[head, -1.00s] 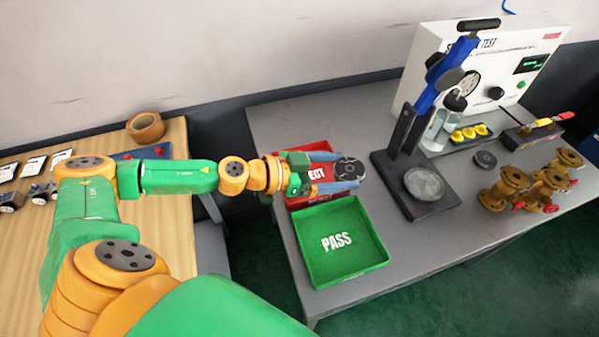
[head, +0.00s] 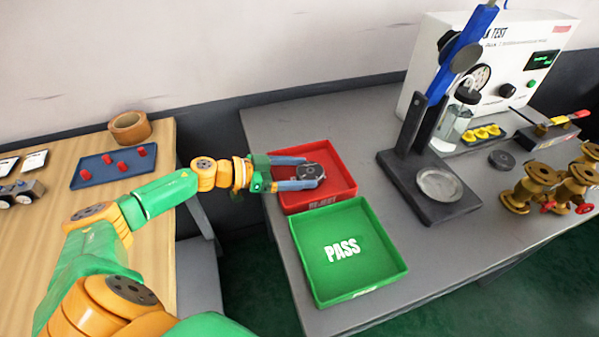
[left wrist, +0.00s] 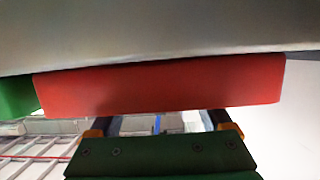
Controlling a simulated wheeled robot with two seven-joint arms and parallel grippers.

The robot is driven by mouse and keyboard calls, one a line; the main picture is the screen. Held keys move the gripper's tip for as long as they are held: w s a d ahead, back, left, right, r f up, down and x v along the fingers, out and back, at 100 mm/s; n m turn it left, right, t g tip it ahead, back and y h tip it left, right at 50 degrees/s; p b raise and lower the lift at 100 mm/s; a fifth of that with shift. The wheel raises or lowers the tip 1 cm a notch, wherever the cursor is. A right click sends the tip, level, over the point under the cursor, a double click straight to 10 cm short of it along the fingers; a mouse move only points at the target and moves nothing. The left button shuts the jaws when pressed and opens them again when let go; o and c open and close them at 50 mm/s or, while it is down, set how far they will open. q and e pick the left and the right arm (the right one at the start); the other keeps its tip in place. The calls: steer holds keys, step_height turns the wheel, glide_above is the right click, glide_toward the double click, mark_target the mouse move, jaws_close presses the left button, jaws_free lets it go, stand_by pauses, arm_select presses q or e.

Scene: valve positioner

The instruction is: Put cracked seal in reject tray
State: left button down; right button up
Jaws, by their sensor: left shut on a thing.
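My left gripper (head: 315,172) is shut on a dark round seal (head: 308,175) and holds it over the red reject tray (head: 343,188) in the head view. The seal's height above the tray floor is hard to judge. No crack can be made out at this size. In the left wrist view, the red tray's outer wall (left wrist: 160,87) crosses the picture beyond the gripper's fingers (left wrist: 165,125); the seal does not show there. My right gripper is not in view.
The green pass tray (head: 375,278) stands beside the reject tray and looks empty. A lever press (head: 432,200) stands to the right, with another dark disc (head: 501,159) and brass valves (head: 540,185) beyond. A white test unit (head: 550,62) is behind.

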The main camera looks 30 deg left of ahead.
mark_target(298, 174)
arm_select(q)
steer(key=shift+f, duration=0.25)
steer(key=shift+s+d+f, duration=0.1)
steer(key=shift+s+f, duration=0.1)
steer(key=shift+f, duration=0.15)
jaws_free()
steer(key=shift+s+d+f, duration=0.1)
steer(key=shift+f, duration=0.05)
steer(key=shift+r, duration=0.3)
steer(key=shift+a+r, duration=0.25)
steer(key=v, duration=0.5)
steer(key=shift+s+a+r, duration=0.2)
steer(key=p+v, duration=0.4)
steer(key=v, duration=0.2)
steer(key=shift+r, duration=0.25)
